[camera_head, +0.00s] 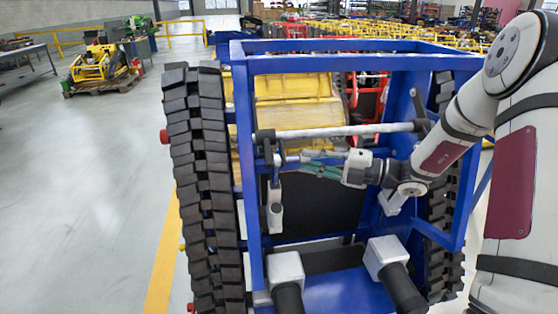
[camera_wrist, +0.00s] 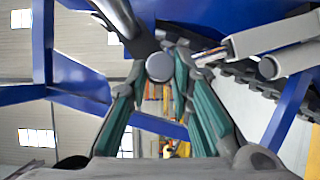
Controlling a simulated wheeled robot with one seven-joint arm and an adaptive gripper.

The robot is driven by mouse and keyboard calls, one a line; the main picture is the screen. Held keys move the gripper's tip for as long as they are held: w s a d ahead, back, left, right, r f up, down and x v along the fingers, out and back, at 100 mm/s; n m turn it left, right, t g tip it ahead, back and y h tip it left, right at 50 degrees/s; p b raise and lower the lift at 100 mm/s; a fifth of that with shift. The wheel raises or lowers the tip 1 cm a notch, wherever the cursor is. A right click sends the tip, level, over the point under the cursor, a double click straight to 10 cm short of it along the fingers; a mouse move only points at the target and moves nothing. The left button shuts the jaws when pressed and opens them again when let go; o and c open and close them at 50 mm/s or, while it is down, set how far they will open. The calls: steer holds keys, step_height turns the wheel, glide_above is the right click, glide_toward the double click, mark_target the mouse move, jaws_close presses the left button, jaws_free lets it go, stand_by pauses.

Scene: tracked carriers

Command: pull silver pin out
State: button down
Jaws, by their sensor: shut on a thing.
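My gripper (camera_head: 308,161) reaches left from the right side, under a long silver bar (camera_head: 345,131) that crosses the blue frame. Its green-padded fingers are closed in around the silver pin at the left post. In the wrist view the pin's round grey end (camera_wrist: 160,67) sits between the fingertips, and the fingers are shut on it. The pin's far part is hidden by the fingers and the post, so I cannot tell how deep it sits.
The blue frame (camera_head: 245,150) surrounds my arm, with a black track (camera_head: 203,180) on the left. A light grey lever (camera_head: 274,212) hangs below the pin. Two grey-capped black posts (camera_head: 287,268) stand in front. The floor at left (camera_head: 100,200) is clear.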

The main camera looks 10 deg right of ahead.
steer(key=shift+d, duration=2.2)
steer(key=shift+d, duration=0.2)
